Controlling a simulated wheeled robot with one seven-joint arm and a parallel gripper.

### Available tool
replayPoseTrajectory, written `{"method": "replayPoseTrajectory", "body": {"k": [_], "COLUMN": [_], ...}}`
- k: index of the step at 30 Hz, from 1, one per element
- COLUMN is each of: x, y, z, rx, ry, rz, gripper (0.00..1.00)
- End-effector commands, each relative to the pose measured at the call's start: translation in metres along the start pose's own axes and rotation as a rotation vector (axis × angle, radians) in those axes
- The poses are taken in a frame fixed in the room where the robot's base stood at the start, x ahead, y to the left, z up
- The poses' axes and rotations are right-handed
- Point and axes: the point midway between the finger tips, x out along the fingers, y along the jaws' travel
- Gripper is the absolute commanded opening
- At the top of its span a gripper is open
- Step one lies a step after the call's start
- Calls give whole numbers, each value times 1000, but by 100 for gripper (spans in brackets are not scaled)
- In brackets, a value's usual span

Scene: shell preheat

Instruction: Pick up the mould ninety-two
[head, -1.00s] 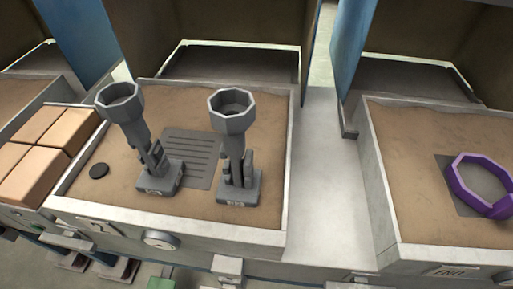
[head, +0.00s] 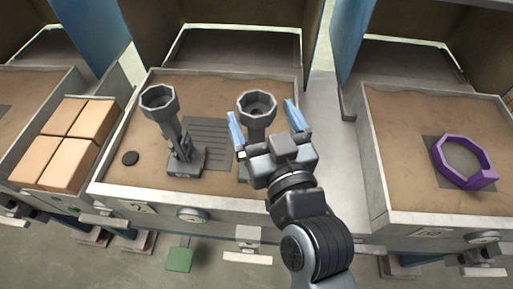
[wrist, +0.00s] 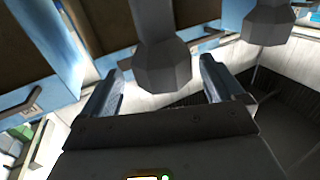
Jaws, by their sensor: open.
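Two grey moulds with octagonal cups on narrow stems stand upright in the middle sand tray (head: 112,178). The left mould (head: 160,100) leans a little in the head view, and its base label is too small to read. The right mould (head: 257,104) has its lower part hidden behind my gripper (head: 265,120). My gripper is open, with a blue finger on either side of the right mould's cup in the head view. The wrist view shows a grey mould (wrist: 162,65) between the open fingers (wrist: 160,85), with gaps on both sides, and another mould (wrist: 268,22) at upper right.
Tan blocks (head: 68,145) fill a bin left of the middle tray. A purple ring (head: 464,162) lies in the right tray. A pale gap separates the trays.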

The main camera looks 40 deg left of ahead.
Motion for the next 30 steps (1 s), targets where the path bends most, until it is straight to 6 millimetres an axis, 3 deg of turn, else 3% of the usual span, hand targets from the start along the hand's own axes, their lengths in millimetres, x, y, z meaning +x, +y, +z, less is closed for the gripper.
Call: {"method": "replayPoseTrajectory", "body": {"k": [9,19,30], "x": [42,49,49], "y": [-4,-4,-4], "z": [-1,1,0], "rx": [1,0,0], "ry": [1,0,0], "rz": [1,1,1], "gripper": [95,95,60]}}
